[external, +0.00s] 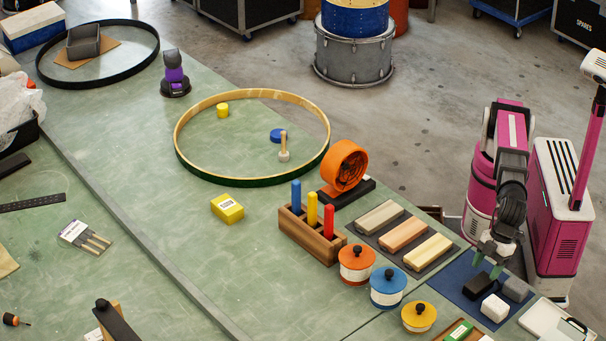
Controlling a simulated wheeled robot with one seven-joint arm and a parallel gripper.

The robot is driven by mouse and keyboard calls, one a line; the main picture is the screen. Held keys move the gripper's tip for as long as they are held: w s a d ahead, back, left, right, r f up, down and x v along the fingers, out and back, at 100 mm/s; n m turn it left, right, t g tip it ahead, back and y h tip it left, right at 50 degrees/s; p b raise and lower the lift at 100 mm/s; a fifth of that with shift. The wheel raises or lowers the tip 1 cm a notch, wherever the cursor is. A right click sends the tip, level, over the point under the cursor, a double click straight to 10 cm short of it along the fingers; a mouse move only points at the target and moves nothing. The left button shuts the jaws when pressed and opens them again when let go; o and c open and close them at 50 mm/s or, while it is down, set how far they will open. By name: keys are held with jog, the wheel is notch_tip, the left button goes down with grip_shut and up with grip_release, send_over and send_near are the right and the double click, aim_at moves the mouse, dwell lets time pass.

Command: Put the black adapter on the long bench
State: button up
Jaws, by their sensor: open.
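A small black block (477,286), which looks like the black adapter, lies on a dark blue mat (462,274) at the lower right, close to my base. A white block (494,308) and a dark grey block (515,289) lie beside it on the mat. My gripper (487,264) points down just above the black block, its green-tipped fingers apart and nothing visible between them. I cannot tell the exact height gap. The long green bench (130,160) stretches from the lower right to the upper left.
Orange, blue and yellow lidded pots (388,287) stand left of the mat. Behind them are a tray of bars (402,235), a wooden rack with coloured pegs (312,235) and an orange ring (344,165). A large wooden hoop (178,158) lies mid-bench.

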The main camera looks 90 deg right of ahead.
aim_at(480, 282)
jog(key=shift+x, duration=2.8)
jog(key=shift+s+d, duration=0.15)
jog(key=c, duration=0.7)
jog(key=shift+r, duration=0.45)
notch_tip(480, 282, up, 3)
jog(key=shift+r, duration=0.1)
jog(key=s+d+r, duration=0.1)
jog(key=s+r, duration=0.1)
jog(key=s, duration=0.1)
jog(key=s+d+r, duration=0.2)
jog(key=s, duration=0.2)
jog(key=s+d+r, duration=0.1)
jog(key=s+r, duration=0.1)
jog(key=s, duration=0.1)
jog(key=shift+s+d+r, duration=0.15)
jog(key=shift+s+r, duration=0.25)
